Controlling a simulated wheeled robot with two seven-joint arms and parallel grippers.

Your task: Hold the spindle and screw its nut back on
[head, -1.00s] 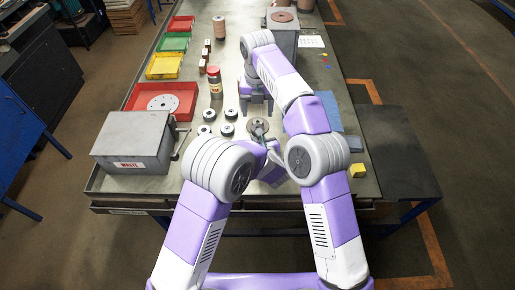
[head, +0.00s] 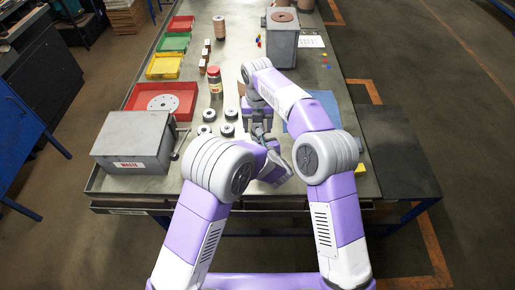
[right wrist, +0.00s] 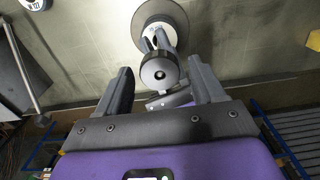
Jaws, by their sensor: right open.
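The spindle stands on the table in front of me, mostly hidden by my arms in the head view. In the right wrist view its wide round disc (right wrist: 158,18) shows, with a dark round piece (right wrist: 158,71) with a pale centre nearer the camera. That piece looks like the nut; I cannot tell whether it touches the spindle. My right gripper (right wrist: 159,68) is open, its fingers apart on either side of the dark piece. In the head view my right gripper (head: 259,128) is over the spindle. My left gripper (head: 270,160) is low beside it; its fingertips are hidden.
Several black-and-white rings (head: 209,115) lie left of the grippers, near a red-lidded jar (head: 215,82). A grey waste box (head: 130,142) stands at the left edge. A red tray (head: 185,88) holds a disc. A blue mat (head: 326,104) lies right of my right arm.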

